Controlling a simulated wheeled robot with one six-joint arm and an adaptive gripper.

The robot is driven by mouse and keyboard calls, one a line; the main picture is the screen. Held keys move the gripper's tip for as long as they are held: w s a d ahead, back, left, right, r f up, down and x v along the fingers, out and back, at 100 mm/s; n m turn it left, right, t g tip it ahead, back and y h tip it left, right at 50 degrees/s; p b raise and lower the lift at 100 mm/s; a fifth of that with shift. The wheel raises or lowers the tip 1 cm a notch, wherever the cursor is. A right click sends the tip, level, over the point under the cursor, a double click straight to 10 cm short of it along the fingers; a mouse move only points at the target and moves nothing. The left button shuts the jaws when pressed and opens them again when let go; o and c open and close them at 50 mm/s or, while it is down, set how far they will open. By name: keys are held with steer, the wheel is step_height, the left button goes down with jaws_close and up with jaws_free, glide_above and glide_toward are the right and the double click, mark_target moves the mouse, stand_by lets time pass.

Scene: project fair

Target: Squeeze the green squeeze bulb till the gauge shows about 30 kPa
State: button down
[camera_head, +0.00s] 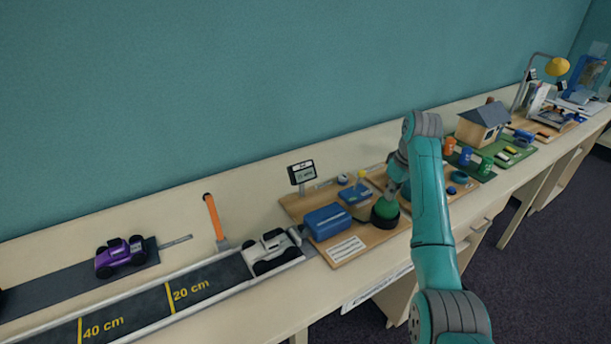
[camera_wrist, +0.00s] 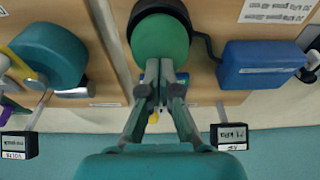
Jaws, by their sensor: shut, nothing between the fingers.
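The green squeeze bulb (camera_head: 385,209) sits in a dark round base on a wooden board in the head view. It also shows at the top of the wrist view (camera_wrist: 160,38). My gripper (camera_wrist: 160,66) is shut and empty, its fingertips together at the bulb's near edge in the wrist view. I cannot tell whether they touch it. In the head view my gripper (camera_head: 392,192) is just above the bulb and partly covers it. The gauge (camera_head: 302,173) stands at the back of the board; its kPa display (camera_wrist: 230,136) is too small to read surely.
A blue box (camera_head: 327,221) stands left of the bulb, with a dark tube between them in the wrist view. A white toy car (camera_head: 271,251) and a track lie further left. Right of my arm is a board with blue and orange cylinders and a model house (camera_head: 484,124).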

steer(key=shift+f, duration=0.7)
steer(key=shift+r, duration=1.7)
